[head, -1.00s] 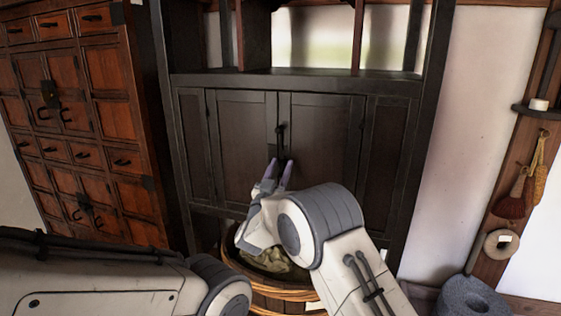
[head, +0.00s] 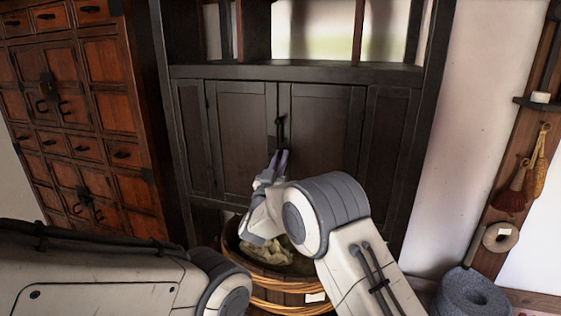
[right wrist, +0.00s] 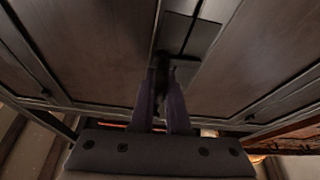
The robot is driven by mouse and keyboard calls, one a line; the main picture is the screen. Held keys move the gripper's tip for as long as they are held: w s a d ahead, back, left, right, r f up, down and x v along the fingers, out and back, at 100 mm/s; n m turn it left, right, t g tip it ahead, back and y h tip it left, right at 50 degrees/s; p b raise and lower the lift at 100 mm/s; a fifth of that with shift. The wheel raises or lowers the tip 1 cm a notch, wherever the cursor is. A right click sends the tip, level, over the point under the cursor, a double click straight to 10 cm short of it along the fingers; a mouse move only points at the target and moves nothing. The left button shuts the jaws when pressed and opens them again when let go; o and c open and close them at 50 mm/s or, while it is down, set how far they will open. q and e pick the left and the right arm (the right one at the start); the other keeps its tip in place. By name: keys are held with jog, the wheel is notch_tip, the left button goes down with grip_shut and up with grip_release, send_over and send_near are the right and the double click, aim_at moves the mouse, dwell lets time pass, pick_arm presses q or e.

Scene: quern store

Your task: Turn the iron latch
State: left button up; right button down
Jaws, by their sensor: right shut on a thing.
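The dark iron latch (head: 280,130) sits on the seam between the two middle doors of the dark wooden cabinet (head: 240,140). It also shows as a dark bar with plates in the right wrist view (right wrist: 184,65). My right gripper (head: 280,155) is at the lower end of the latch, its purple-grey fingers pointing up at the doors. In the right wrist view the fingers (right wrist: 165,80) are close together, shut on the latch's lower end. The exact contact is dark and partly hidden. The doors look closed. My left gripper is out of view.
A round wooden tub (head: 270,284) with greenish cloth in it stands below my right forearm. A reddish drawer chest (head: 75,115) is at the left. Brushes (head: 513,197) hang on a post at the right, above a grey round stone (head: 468,292).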

jog(key=n, duration=0.1)
jog(key=n+y+b, duration=0.1)
jog(key=n, duration=0.1)
jog(key=shift+f+n+y, duration=0.25)
jog(key=shift+n+y, duration=0.05)
jog(key=n+y+b, duration=0.1)
jog(key=n, duration=0.1)
jog(key=shift+n+y, duration=0.3)
jog(key=n+y, duration=0.1)
jog(key=n, duration=0.2)
jog(key=shift+a+n+b, duration=0.1)
jog(key=shift+n+b, duration=0.2)
jog(key=shift+b, duration=0.05)
jog(key=shift+n+g+y, duration=0.4)
jog(key=shift+n+y, duration=0.4)
jog(key=shift+n, duration=0.4)
jog(key=n+g+y+p, duration=0.1)
jog(key=n, duration=0.3)
jog(key=shift+w+a, duration=0.1)
jog(key=shift+n+g+p, duration=0.5)
jog(key=shift+n+p, duration=0.5)
jog(key=shift+n, duration=0.2)
jog(key=shift+f+n+g+p, duration=0.15)
jog(key=shift+n+g+p, duration=0.25)
jog(key=shift+n+p, duration=0.5)
